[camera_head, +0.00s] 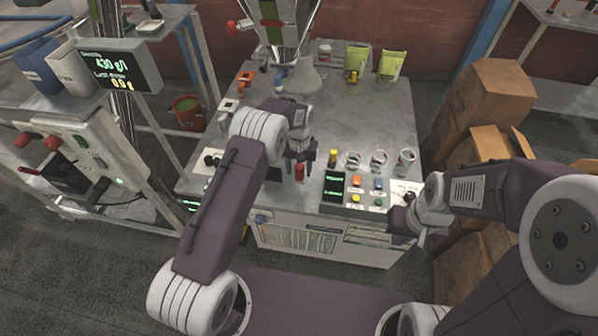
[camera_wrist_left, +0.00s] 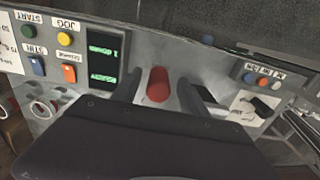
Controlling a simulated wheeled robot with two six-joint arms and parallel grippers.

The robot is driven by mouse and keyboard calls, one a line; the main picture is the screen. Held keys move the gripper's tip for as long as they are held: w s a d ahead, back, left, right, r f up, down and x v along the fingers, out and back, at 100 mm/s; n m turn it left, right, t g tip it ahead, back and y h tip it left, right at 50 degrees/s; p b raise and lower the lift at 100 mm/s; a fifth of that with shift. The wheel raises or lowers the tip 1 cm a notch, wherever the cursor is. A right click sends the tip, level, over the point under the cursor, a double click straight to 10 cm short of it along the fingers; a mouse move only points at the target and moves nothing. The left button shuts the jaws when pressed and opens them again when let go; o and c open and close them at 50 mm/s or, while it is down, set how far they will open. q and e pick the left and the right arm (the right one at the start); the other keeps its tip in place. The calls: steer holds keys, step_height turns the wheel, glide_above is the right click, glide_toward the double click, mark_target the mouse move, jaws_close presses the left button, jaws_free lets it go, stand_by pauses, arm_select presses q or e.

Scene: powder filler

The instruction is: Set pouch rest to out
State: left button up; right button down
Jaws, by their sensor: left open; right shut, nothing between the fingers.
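A red cylindrical knob (camera_head: 299,173) stands at the front of the filler's table, left of the button panel. In the left wrist view the red knob (camera_wrist_left: 159,84) appears between the two dark fingers of my left gripper (camera_wrist_left: 162,97). My left gripper (camera_head: 299,158) is open; I cannot tell whether a finger touches the knob. No part is labelled pouch rest, so I cannot tell whether the knob belongs to it. My right gripper (camera_head: 408,218) is shut and empty beside the table's front right corner.
The button panel (camera_head: 356,191) with a small green-lit display (camera_head: 334,184) lies right of the knob. Several small cups (camera_head: 379,158) stand behind it. A metal funnel (camera_head: 297,78) and two green pouches (camera_head: 391,65) are farther back. Cardboard boxes (camera_head: 492,92) stand at the right.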

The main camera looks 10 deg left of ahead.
arm_select(q)
step_height(320, 180, up, 8)
steer(key=shift+s+f, duration=0.1)
steer(key=shift+f, duration=0.1)
stand_by(0.3)
step_height(320, 180, up, 8)
steer(key=a+t, duration=0.1)
steer(key=a, duration=0.1)
steer(key=s+a+r+n, duration=0.1)
steer(key=s+a+r, duration=0.1)
steer(key=s+r, duration=0.3)
steer(key=s+a+f, duration=0.1)
steer(key=s+f, duration=0.2)
steer(key=s, duration=0.7)
steer(key=s+a+f, duration=0.1)
steer(key=s+f, duration=0.3)
steer(key=s, duration=0.6)
steer(key=shift+s+a+f+m, duration=0.2)
steer(key=shift+a+m, duration=0.15)
steer(key=shift+m, duration=0.05)
